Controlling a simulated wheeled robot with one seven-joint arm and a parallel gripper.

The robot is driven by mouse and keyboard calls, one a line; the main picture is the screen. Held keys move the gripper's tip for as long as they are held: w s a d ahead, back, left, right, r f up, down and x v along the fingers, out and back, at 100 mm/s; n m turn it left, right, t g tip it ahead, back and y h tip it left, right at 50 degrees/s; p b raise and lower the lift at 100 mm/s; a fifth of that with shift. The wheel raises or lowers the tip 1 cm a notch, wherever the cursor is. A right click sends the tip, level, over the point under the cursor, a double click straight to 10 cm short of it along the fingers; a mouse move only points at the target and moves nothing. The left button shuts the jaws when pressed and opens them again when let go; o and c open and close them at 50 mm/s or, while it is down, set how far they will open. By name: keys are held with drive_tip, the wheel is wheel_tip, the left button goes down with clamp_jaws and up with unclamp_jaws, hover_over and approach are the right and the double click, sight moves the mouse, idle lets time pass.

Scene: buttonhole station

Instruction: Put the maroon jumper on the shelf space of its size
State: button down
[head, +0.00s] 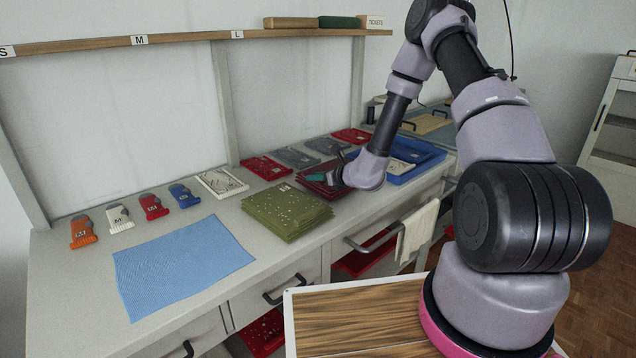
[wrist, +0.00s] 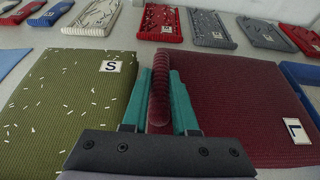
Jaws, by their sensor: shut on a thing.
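The maroon jumper (head: 312,184) lies folded on the counter, right of the olive jumper, in the head view. In the wrist view the maroon jumper (wrist: 235,95) fills the right side, with a white L label (wrist: 296,131) at its right edge. My gripper (wrist: 160,100) has its teal fingers on either side of the jumper's rolled left edge and is shut on it. In the head view my gripper (head: 322,176) is low over the jumper, partly hidden by my wrist. The wooden shelf (head: 185,38) on the wall carries S, M and L labels; no jumper shows on it.
An olive jumper (head: 287,208) labelled S lies close to the left. A blue cloth (head: 182,262) lies further left. Several coloured folded pieces line the back of the counter. A blue tray (head: 412,160) is to the right. Boxes stand at the shelf's right end; uprights support it.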

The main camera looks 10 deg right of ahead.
drive_tip(key=r, duration=0.8)
drive_tip(key=shift+d, duration=0.3)
drive_tip(key=s+d+r+m+t+h, duration=0.1)
drive_tip(key=s+d+r, duration=0.1)
drive_tip(key=d+r, duration=0.3)
drive_tip(key=s+d+r+m+h, duration=0.2)
drive_tip(key=d+r, duration=0.4)
drive_tip(key=d, duration=0.4)
drive_tip(key=shift+s+d+r+t+h, duration=0.15)
drive_tip(key=shift+d+r+t+h, duration=0.15)
drive_tip(key=shift+d+t, duration=0.1)
